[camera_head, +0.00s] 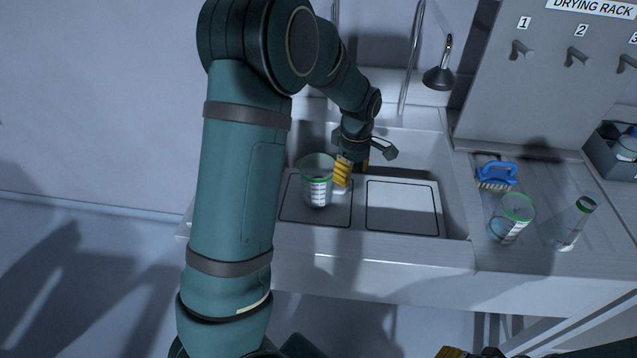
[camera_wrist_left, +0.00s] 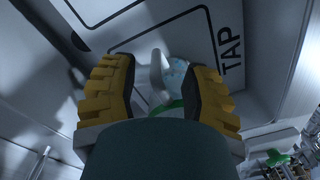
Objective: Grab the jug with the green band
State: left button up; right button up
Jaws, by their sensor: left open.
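A clear jug with a green band (camera_head: 317,192) at its rim and a white label stands upright on the left panel of the pale board in the sink. My left gripper (camera_head: 353,172) is open just right of it, its yellow fingers pointing down. In the left wrist view, the jug's pale handle (camera_wrist_left: 157,72) and part of its green band show between the spread fingers (camera_wrist_left: 158,90); whether they touch is unclear. The jug's lower part is partly hidden there. Only yellow tips of my right gripper (camera_head: 468,352) show at the bottom edge.
A drying rack with numbered pegs (camera_head: 577,57) rises behind. The board's right panel (camera_head: 402,206) is empty.

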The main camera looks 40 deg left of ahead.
aim_at(347, 191)
pick_arm(q)
jog(key=f, duration=0.2)
jog(key=a+f+b, duration=0.1)
jog(key=f, duration=0.1)
jog(key=shift+w, duration=0.15)
jog(key=shift+f, duration=0.45)
jog(key=shift+r, duration=0.1)
grip_shut()
